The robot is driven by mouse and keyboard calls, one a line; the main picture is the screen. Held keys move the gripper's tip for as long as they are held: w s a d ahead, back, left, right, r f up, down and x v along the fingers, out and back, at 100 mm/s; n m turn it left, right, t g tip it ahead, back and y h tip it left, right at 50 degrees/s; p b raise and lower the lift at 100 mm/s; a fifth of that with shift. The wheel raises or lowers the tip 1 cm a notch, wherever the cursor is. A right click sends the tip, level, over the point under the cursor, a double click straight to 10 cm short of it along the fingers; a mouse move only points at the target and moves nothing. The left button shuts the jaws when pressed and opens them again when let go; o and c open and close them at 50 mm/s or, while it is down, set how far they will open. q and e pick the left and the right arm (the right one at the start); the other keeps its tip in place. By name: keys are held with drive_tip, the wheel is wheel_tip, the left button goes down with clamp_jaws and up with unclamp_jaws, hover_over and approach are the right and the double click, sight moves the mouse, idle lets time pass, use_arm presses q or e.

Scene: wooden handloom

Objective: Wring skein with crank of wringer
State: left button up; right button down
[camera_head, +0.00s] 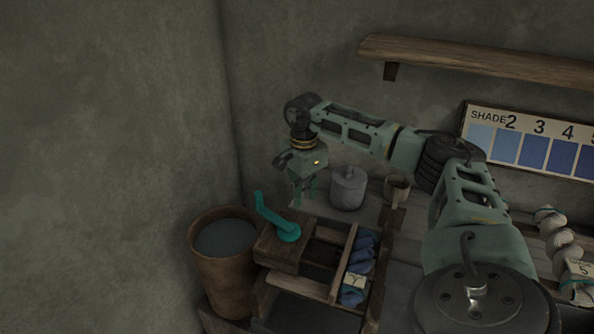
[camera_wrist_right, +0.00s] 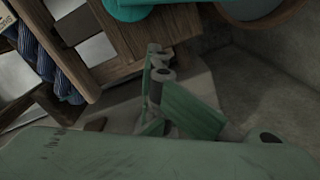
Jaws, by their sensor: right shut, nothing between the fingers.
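The teal crank (camera_head: 270,216) stands on the wooden wringer (camera_head: 285,252) left of centre in the head view; part of the crank also shows at the top of the right wrist view (camera_wrist_right: 150,8). Dark blue skein (camera_head: 362,262) lies in folds in the wooden frame to the right of the crank, and at the left of the wrist view (camera_wrist_right: 42,55). My right gripper (camera_head: 305,200) points down behind the crank, apart from it, shut and empty. My left gripper is in neither view.
A brown bucket of dark liquid (camera_head: 218,270) stands left of the wringer. A grey jar (camera_head: 348,188) and a small brown cup (camera_head: 397,190) stand behind it. Pale skeins (camera_head: 558,235) lie at the right. A shelf (camera_head: 480,62) and shade chart (camera_head: 535,142) are on the wall.

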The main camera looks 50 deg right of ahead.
drive_tip(key=s+d, duration=0.4)
drive_tip(key=d, duration=0.5)
drive_tip(key=shift+s+p, duration=0.2)
drive_tip(key=shift+p, duration=0.2)
idle(1.0)
drive_tip(key=s+d+p, duration=0.1)
drive_tip(key=s+d, duration=0.3)
drive_tip(key=d, duration=0.5)
drive_tip(key=shift+s, duration=0.2)
idle(1.2)
